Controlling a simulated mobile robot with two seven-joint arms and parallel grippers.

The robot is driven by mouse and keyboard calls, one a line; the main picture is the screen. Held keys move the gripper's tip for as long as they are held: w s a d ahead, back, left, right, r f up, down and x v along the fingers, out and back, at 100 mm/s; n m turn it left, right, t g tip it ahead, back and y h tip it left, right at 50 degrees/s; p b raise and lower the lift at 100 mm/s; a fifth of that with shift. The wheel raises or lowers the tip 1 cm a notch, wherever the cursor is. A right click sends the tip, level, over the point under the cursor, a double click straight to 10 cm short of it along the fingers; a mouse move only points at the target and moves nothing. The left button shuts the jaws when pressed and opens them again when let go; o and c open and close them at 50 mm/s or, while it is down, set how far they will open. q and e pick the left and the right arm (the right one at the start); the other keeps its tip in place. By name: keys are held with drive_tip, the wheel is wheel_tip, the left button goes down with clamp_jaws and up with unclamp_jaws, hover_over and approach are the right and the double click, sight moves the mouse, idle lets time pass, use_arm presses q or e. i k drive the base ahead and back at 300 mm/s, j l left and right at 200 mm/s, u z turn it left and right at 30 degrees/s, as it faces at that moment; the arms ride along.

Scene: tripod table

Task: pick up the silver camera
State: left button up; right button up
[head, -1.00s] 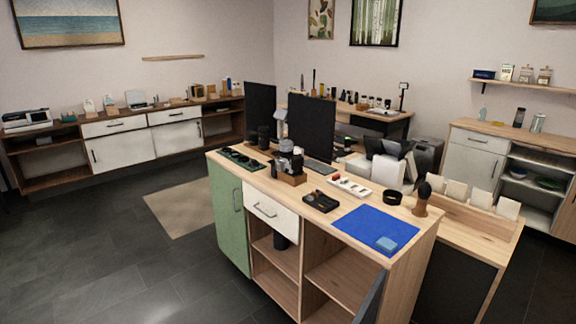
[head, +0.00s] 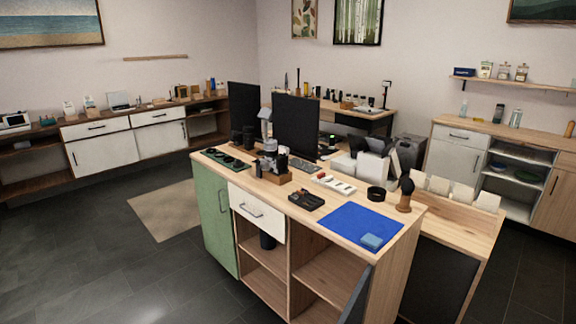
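The silver camera (head: 270,148) is a small silver-and-black body on the wooden worktop of the island counter (head: 262,192). It stands at or on a small wooden block (head: 277,178); at this size I cannot tell exactly how it rests. Dark cylindrical items, perhaps lenses, stand behind it to the left. Neither of my grippers is in the head view.
A blue mat (head: 345,224) with a light blue block lies at the counter's near right. A black tray (head: 306,200), a white tray (head: 333,184) and a green tray (head: 225,158) lie near the camera. A dark monitor (head: 297,126) stands behind. Grey floor is open at left.

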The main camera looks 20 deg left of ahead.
sight(265, 164)
drive_tip(key=j+z, duration=0.15)
drive_tip(key=z, duration=0.2)
drive_tip(key=i+j+z, duration=0.1)
drive_tip(key=z, duration=0.25)
drive_tip(key=j+z, duration=0.85)
drive_tip(key=j, duration=0.3)
drive_tip(key=k+j+z, duration=0.15)
drive_tip(key=j, duration=0.3)
drive_tip(key=j+z, duration=0.1)
drive_tip(key=j, duration=0.35)
drive_tip(key=k+j, duration=0.1)
drive_tip(key=j, duration=0.35)
drive_tip(key=k+j, duration=0.1)
drive_tip(key=j, duration=0.4)
drive_tip(key=k+j+z, duration=0.1)
drive_tip(key=j, duration=0.35)
drive_tip(key=k+j, duration=0.15)
drive_tip(key=j, duration=0.3)
